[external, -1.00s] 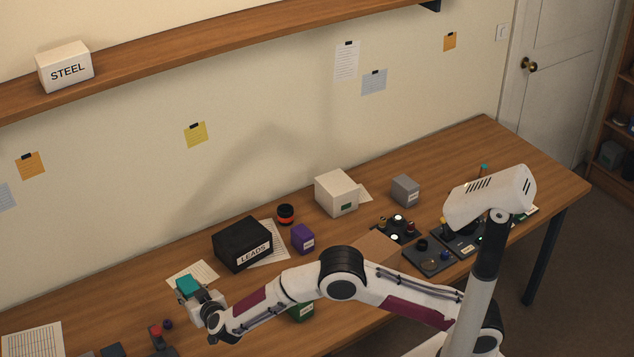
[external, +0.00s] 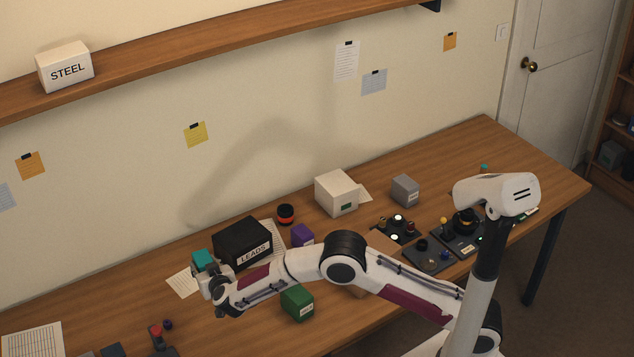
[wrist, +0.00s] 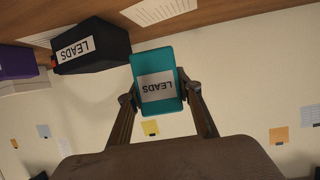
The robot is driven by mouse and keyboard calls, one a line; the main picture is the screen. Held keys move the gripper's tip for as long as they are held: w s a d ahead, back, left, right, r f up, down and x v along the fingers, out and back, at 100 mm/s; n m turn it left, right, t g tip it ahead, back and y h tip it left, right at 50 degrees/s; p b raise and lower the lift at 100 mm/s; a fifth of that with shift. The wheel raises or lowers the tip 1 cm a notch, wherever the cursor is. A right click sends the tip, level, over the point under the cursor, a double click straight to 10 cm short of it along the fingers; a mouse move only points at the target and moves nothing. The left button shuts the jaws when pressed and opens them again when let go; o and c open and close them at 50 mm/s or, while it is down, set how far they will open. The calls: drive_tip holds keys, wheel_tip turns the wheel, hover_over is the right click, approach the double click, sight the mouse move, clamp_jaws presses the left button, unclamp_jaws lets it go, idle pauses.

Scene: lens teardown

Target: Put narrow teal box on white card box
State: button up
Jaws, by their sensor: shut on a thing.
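The narrow teal box (external: 202,259) is held in my gripper (external: 207,272), beside the left side of the black LEADS box. In the wrist view the teal box (wrist: 152,66) sits between the two fingers of my gripper (wrist: 158,95), with a LEADS label facing the camera. The fingers are shut on its sides. The white card box (external: 336,194) stands on the bench towards the wall, well to the right of my gripper. Its top is bare, and a small green label shows on its front.
The black LEADS box (external: 242,243), purple box (external: 302,235) and black-orange cylinder (external: 285,214) stand between my gripper and the white card box. A green box (external: 297,302) stands nearer the front. A grey box (external: 405,190) stands right of the white one.

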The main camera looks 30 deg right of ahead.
drive_tip(key=w+d+r+h, duration=0.1)
drive_tip(key=w+d, duration=0.2)
drive_tip(key=d, duration=0.2)
drive_tip(key=w+d+r+m+h, duration=0.1)
drive_tip(key=w+d, duration=0.1)
drive_tip(key=d, duration=0.3)
drive_tip(key=w+d+r+m, duration=0.1)
drive_tip(key=w+d, duration=0.2)
drive_tip(key=d, duration=0.2)
drive_tip(key=shift+w+d+h, duration=0.3)
drive_tip(key=shift+w+h, duration=0.05)
drive_tip(key=shift+h, duration=0.05)
drive_tip(key=w+d+r, duration=0.2)
drive_tip(key=d, duration=1.2)
drive_tip(key=w+d+r, duration=0.2)
drive_tip(key=w+d, duration=0.1)
drive_tip(key=d, duration=1.1)
drive_tip(key=w+d+r+m+g, duration=0.1)
drive_tip(key=w+d+r, duration=0.1)
drive_tip(key=d, duration=1.2)
drive_tip(key=shift+w+d+r+h, duration=0.15)
drive_tip(key=shift+d+h, duration=0.1)
drive_tip(key=shift+h, duration=0.15)
hover_over(337, 182)
drive_tip(key=shift+f, duration=3.15)
drive_tip(key=shift+f, duration=1.85)
